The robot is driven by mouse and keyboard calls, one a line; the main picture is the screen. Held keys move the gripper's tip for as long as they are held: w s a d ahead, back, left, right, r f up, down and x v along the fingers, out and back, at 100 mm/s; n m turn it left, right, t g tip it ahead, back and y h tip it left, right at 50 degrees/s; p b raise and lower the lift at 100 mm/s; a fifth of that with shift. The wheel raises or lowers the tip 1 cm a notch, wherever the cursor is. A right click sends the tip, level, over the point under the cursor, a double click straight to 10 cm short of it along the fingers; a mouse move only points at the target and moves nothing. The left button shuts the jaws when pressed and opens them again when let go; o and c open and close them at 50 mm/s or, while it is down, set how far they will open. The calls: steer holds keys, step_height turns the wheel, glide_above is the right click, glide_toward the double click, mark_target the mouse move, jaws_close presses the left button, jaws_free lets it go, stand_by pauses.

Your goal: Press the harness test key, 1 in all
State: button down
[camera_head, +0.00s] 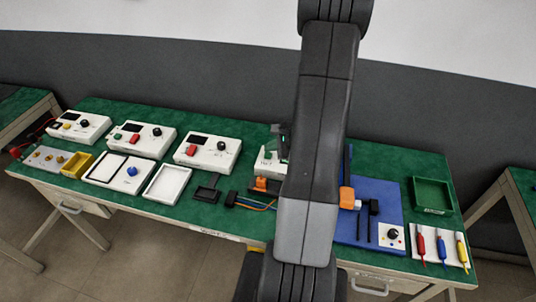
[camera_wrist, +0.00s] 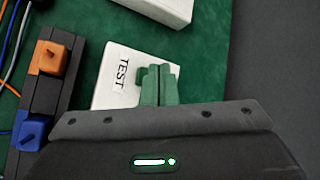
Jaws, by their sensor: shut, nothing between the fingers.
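A white box marked TEST (camera_wrist: 118,72) lies on the green bench top in the wrist view. A small dark green part, apparently its key (camera_wrist: 141,77), shows just left of my fingers. My gripper (camera_wrist: 160,70) is shut and empty, its two green-looking fingers side by side over the box's right part. They hide part of the key, and I cannot tell whether they touch it. In the head view the white box (camera_head: 268,164) shows beside my arm, which hides its right side.
Orange (camera_wrist: 50,58) and blue (camera_wrist: 31,130) terminals on a black rail stand left of the box. Another white box (camera_wrist: 150,8) lies beyond. In the head view, white instruments (camera_head: 208,153) stand left, a blue mat (camera_head: 375,195) and a green tray (camera_head: 432,194) right.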

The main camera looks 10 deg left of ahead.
mark_target(271, 155)
steer(key=shift+f+b, duration=0.4)
steer(key=shift+b, duration=0.1)
steer(key=shift+f+b, duration=0.45)
steer(key=shift+b, duration=0.05)
stand_by(0.6)
steer(key=shift+r, duration=0.1)
steer(key=shift+r+p, duration=0.55)
steer(key=shift+r, duration=0.25)
steer(key=shift+r+p, duration=1.8)
steer(key=shift+r, duration=0.75)
steer(key=shift+d, duration=0.1)
